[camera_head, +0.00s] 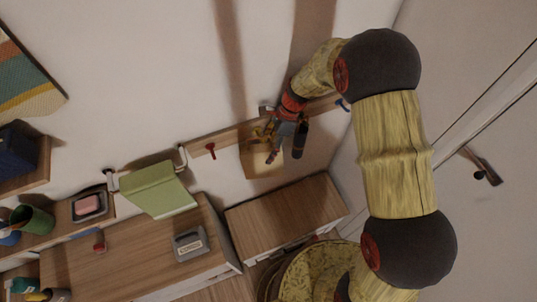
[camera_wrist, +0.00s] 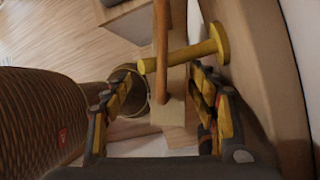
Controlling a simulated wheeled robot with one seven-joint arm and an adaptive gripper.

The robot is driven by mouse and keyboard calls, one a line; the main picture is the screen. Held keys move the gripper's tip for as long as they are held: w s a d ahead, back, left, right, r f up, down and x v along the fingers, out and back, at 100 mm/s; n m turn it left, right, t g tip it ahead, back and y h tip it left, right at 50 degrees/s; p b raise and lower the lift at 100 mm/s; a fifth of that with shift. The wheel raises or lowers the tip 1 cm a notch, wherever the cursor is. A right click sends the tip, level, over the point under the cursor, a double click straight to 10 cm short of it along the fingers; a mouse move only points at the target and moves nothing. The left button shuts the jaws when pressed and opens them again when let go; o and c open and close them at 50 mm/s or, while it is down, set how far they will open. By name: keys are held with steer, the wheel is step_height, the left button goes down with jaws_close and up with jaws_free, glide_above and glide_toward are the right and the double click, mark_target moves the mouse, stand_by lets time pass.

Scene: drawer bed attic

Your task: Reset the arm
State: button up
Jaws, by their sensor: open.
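My gripper (camera_head: 272,143) is at the end of my bent arm, close to a wooden wall rail (camera_head: 238,133) in the head view. Its fingers are apart in the wrist view (camera_wrist: 163,88). A yellow peg (camera_wrist: 185,57) with a round end crosses the view just beyond the fingertips. A thin brown wooden strip (camera_wrist: 161,40) runs across it. A pale wooden piece (camera_wrist: 172,112) shows between the fingers. I see nothing clamped between them. Whether a finger touches the peg or the strip I cannot tell.
A red peg (camera_head: 210,150) and a blue peg (camera_head: 341,103) stick out from the rail. A tan square panel (camera_head: 262,163) is beside my gripper. A green cloth (camera_head: 158,188) hangs left. Wooden-topped cabinets (camera_head: 285,215) stand below, one bearing a grey object (camera_head: 188,243).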

steer(key=shift+r, duration=0.5)
steer(key=shift+r, duration=0.1)
steer(key=s+d+r+n+t, duration=0.1)
steer(key=s+d+r+n, duration=0.2)
steer(key=r, duration=0.4)
steer(key=d+r+n+t+h, duration=0.1)
steer(key=d+r+n+t, duration=0.1)
steer(key=d+r, duration=0.35)
steer(key=s+d+r+n+t, duration=0.1)
steer(key=s+d+r+n, duration=0.15)
steer(key=r, duration=0.65)
steer(key=s+d+r+n+t+h, duration=0.2)
steer(key=s+d+r+n, duration=0.25)
steer(key=s, duration=0.25)
steer(key=s+d+r+n+t+h, duration=0.1)
steer(key=s+d+r+n+t, duration=0.25)
steer(key=s+d+r, duration=0.35)
step_height(320, 180, down, 27)
steer(key=b, duration=2.5)
steer(key=shift+s+a+r+n+g, duration=0.2)
steer(key=shift+s+a+n+g, duration=0.05)
steer(key=shift+a+n+g, duration=0.2)
